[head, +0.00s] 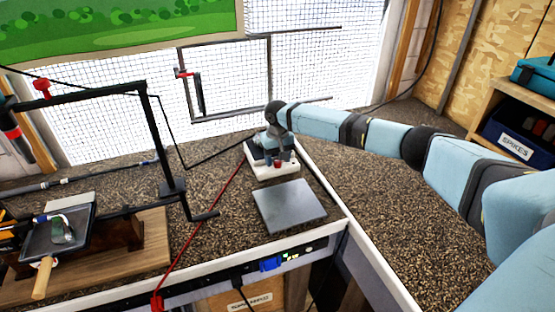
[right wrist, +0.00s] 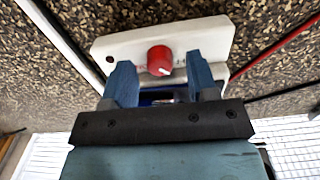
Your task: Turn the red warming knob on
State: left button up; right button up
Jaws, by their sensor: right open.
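The red knob (right wrist: 159,60) with a white pointer mark sits on a white panel (right wrist: 205,38) in the right wrist view. In the head view the knob (head: 278,164) shows small on the front of the white device (head: 272,175) on the counter. My right gripper (right wrist: 160,78) is open. Its two blue fingers appear on either side of the knob's position, with the knob just beyond the fingertips; contact is not visible. In the head view my right gripper (head: 278,152) is over the device and partly hides it. My left gripper is not in view.
A grey square plate (head: 289,206) lies in front of the device. A red cord (head: 205,232) runs along its left. The counter at right is clear below my arm.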

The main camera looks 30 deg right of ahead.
jog(key=shift+f, duration=0.45)
jog(key=shift+c, duration=0.2)
jog(key=c, duration=0.9)
jog(key=shift+r+m+p, duration=0.25)
jog(key=shift+m+p, duration=0.35)
jog(key=shift+p, duration=0.5)
jog(key=shift+f+m, duration=0.2)
jog(key=shift+m, duration=0.1)
jog(key=o, duration=0.9)
jog(key=shift+o, duration=0.2)
